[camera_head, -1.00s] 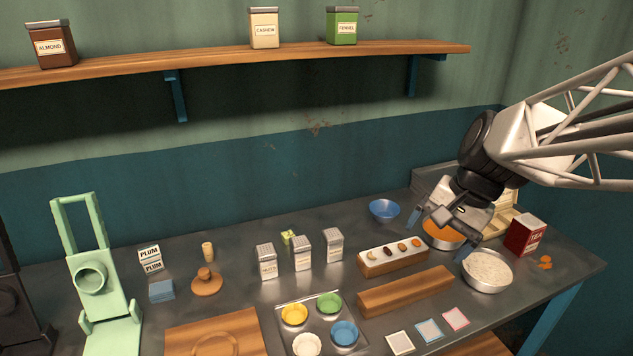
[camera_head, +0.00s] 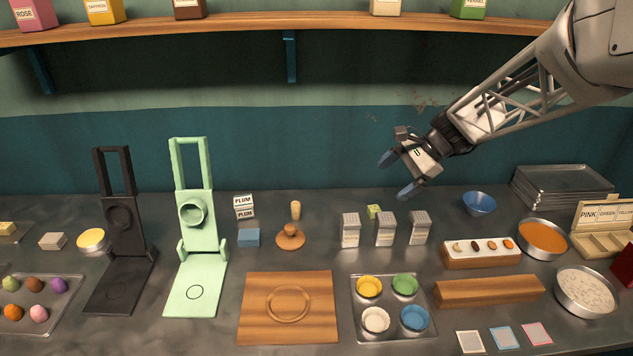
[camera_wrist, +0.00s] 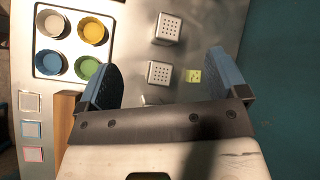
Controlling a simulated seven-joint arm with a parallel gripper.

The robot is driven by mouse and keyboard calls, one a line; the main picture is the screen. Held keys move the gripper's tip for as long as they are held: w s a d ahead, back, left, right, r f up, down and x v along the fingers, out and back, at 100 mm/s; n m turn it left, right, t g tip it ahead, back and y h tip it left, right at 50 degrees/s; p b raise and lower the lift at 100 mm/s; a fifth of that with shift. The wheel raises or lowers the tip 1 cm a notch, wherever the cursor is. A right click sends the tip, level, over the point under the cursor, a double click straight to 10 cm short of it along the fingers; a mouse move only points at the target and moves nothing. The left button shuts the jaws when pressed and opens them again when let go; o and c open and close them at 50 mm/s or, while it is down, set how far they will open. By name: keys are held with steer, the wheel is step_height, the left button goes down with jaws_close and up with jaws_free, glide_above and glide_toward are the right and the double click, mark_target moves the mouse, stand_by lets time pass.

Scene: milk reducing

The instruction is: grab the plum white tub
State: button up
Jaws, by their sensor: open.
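The plum white tub (camera_head: 244,207) stands upright at the back of the steel counter, right of the pale green press. PLUM shows twice on it, one above the other; I cannot tell whether it is one tub or two stacked. My gripper (camera_head: 397,175) is open and empty, in the air well to the right of the tub, above the silver shakers. In the wrist view my open fingers (camera_wrist: 162,75) have shakers between and beyond them. The tub is not in the wrist view.
A blue block (camera_head: 249,237) sits just in front of the tub. A wooden stamp (camera_head: 290,238) and a small peg (camera_head: 295,210) are to its right. The green press (camera_head: 195,220) stands close on its left. Shakers (camera_head: 385,229) stand between tub and gripper side. A shelf (camera_head: 240,27) hangs above.

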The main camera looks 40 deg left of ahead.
steer(key=s+a+f+m+g, duration=0.1)
steer(key=a+f, duration=0.3)
steer(key=a, duration=0.5)
steer(key=s+a+f+g, duration=0.1)
steer(key=a+f+g, duration=0.15)
steer(key=a, duration=0.65)
steer(key=m+g+y, duration=0.1)
steer(key=g, duration=0.1)
glide_toward(244, 207)
steer(key=shift+w+a+f, duration=0.15)
steer(key=shift+a+f, duration=0.25)
steer(key=shift+a, duration=0.2)
steer(key=shift+w+a+f, duration=0.15)
steer(key=shift+a+f, duration=0.25)
steer(key=shift+a, duration=0.25)
steer(key=shift+s+a+f+g, duration=0.25)
steer(key=shift+a, duration=0.25)
steer(key=shift+x, duration=1.3)
